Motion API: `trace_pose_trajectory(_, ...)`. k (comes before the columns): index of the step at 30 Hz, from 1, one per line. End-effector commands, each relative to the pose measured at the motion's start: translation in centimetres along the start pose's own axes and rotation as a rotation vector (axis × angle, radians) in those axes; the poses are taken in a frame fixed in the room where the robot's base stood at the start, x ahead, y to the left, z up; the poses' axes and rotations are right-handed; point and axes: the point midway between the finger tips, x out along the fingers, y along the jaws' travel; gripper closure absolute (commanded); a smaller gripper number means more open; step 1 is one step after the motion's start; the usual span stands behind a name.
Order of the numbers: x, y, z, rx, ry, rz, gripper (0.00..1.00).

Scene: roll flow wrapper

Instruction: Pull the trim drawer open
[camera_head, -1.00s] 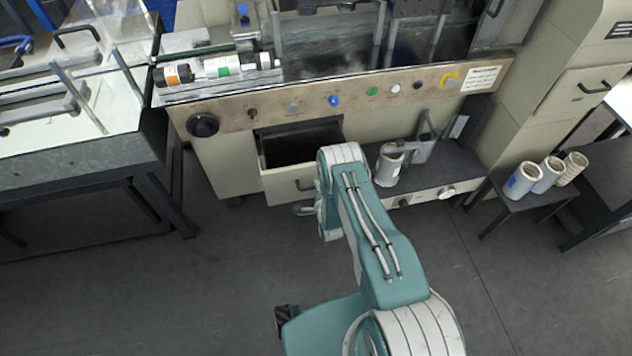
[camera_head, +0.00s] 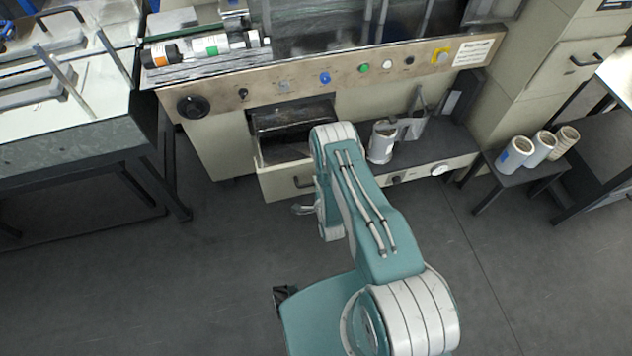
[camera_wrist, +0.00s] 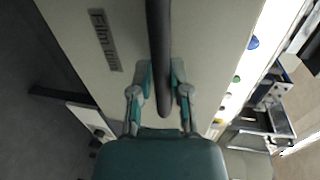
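The trim drawer (camera_head: 277,186) stands partly pulled out below the machine's control panel; its dark interior shows behind the cream front. In the wrist view the drawer front (camera_wrist: 75,20) fills the upper left and carries a "Film trim" label (camera_wrist: 105,40). The dark bar handle (camera_wrist: 159,50) runs down the middle of that view. My gripper (camera_wrist: 162,72) has one finger on each side of the bar, its tips close against it, so it is shut on the handle. In the head view my arm hides part of the drawer front, and a grey finger of my gripper (camera_head: 301,209) shows below it.
The control panel (camera_head: 300,85) with knobs and buttons runs above the drawer. A white roll (camera_head: 382,143) stands on the shelf to the right. Several rolls sit on a small dark stand (camera_head: 520,176) farther right. A bench (camera_head: 70,140) is at left. The floor in front is clear.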

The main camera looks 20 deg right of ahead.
Motion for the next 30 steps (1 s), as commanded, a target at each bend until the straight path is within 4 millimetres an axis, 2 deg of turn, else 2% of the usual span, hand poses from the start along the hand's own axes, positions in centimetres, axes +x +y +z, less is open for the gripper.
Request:
trace_pose_trajectory(1,-0.2,0.4,0.0,0.0,-0.001,0.011,0.51)
trace_pose_trajectory(2,-0.2,0.3,0.0,0.0,-0.001,0.009,0.46)
trace_pose_trajectory(14,-0.4,0.0,0.0,0.0,0.0,0.001,0.46)
trace_pose_trajectory(17,-1.5,0.1,0.0,0.0,0.0,0.002,0.46)
trace_pose_trajectory(30,-10.1,0.2,0.1,-0.001,0.0,0.005,0.46)
